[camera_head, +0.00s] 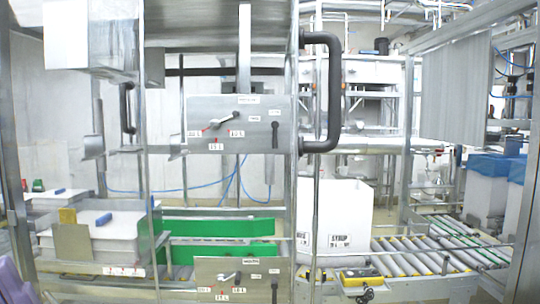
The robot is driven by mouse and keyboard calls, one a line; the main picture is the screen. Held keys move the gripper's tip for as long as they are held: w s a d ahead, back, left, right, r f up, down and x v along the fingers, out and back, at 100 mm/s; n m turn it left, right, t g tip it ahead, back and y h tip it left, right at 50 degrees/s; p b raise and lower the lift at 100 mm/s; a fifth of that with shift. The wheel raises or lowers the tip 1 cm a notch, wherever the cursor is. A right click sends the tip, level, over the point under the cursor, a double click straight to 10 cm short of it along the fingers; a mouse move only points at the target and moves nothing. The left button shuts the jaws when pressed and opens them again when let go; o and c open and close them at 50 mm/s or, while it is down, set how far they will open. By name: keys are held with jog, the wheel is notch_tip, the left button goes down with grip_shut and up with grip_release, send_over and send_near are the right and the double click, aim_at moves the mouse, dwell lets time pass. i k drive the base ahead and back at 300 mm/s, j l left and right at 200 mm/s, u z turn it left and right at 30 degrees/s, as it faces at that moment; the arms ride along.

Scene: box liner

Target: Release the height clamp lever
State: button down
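An upper metal panel (200,108) carries a dark-tipped lever (223,122) among red-marked number labels and a black lever (275,136) hanging down at its right. A lower panel (243,268) has a similar dark-tipped lever (229,278) and a second black lever (274,284) at its right. The small labels are too blurred to tell which lever is the height clamp. My gripper is not in view.
A large black handle (334,95) juts out right of the upper panel. Green guides (218,227) lie between the panels. A white box (347,205) marked "SYRUP" stands by a roller conveyor (420,256). A yellow-and-black control box (361,277) sits at the front.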

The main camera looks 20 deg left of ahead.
aim_at(274, 124)
jog(key=j+z, duration=0.1)
jog(key=j, duration=0.4)
jog(key=k+j, duration=0.1)
jog(key=j, duration=0.4)
jog(key=i+j+z, duration=0.1)
jog(key=j, duration=0.4)
jog(key=i+j+z, duration=0.15)
jog(key=j, duration=0.4)
jog(key=i+j+z, duration=0.15)
jog(key=i+j, duration=0.7)
jog(key=i, duration=0.25)
jog(key=i+j, duration=0.15)
jog(key=i, duration=0.25)
